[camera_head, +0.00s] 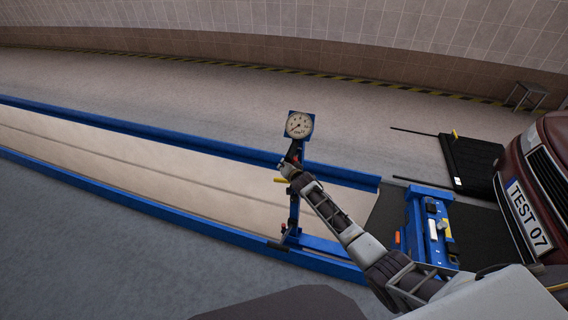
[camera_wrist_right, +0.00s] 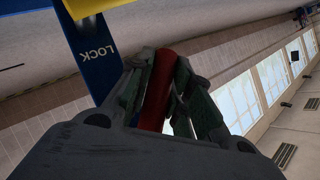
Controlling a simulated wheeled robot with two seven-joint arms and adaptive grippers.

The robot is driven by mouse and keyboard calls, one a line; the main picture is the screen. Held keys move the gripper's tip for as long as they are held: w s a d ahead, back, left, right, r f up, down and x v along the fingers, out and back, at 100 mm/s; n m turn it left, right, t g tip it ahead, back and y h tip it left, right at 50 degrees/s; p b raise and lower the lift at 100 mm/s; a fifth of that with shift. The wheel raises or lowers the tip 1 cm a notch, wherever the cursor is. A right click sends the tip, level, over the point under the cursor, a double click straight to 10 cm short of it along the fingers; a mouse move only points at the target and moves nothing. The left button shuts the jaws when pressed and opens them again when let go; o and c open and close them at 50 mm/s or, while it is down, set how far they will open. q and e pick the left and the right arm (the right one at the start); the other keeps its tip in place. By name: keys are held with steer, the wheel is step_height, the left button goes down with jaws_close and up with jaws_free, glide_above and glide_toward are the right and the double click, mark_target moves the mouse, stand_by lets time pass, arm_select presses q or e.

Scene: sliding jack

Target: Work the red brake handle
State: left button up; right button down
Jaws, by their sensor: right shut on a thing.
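The red brake handle (camera_wrist_right: 160,88) shows in the right wrist view as a red bar between the two dark fingers of my right gripper (camera_wrist_right: 168,95). The fingers are shut on it. Beside it is a blue plate (camera_wrist_right: 88,45) marked LOCK, with a yellow part (camera_wrist_right: 92,5) at the top edge. In the head view my right gripper (camera_head: 290,165) is at the upper part of a blue post (camera_head: 294,210), just below a round dial gauge (camera_head: 299,125). The handle is mostly hidden by the gripper there. My left gripper is not in view.
Blue rails (camera_head: 150,132) border a long pit running to the left. A blue jack beam (camera_head: 419,225) spans the pit at right, near a dark red car (camera_head: 545,170) with a TEST 07 plate. A black cart-like panel (camera_head: 470,160) stands behind. The floor behind the rails is open.

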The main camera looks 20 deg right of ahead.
steer(key=shift+s+d+f+n+g+h+p, duration=0.2)
steer(key=shift+d+n+g+h+p, duration=0.1)
steer(key=shift+n+g+p, duration=0.25)
steer(key=shift+s+d+p, duration=0.1)
steer(key=shift+p, duration=0.2)
steer(key=shift+s+d+f+n+g+h+p, duration=0.25)
steer(key=shift+n+g+h+p, duration=0.2)
steer(key=shift+h, duration=0.25)
steer(key=shift+s+d+n+g+h, duration=0.15)
steer(key=shift+d+n+g+h, duration=0.2)
steer(key=shift+g, duration=0.15)
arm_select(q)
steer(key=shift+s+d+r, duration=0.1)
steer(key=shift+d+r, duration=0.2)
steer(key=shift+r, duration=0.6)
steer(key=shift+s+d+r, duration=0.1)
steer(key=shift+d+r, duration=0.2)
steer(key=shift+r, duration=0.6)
arm_select(e)
steer(key=shift+s+d+f+n+g+h, duration=0.2)
steer(key=shift+s+d+n+g+h, duration=0.15)
steer(key=shift+d+n+g+h, duration=0.3)
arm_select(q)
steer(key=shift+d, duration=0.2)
arm_select(e)
steer(key=c, duration=1.3)
jaws_free()
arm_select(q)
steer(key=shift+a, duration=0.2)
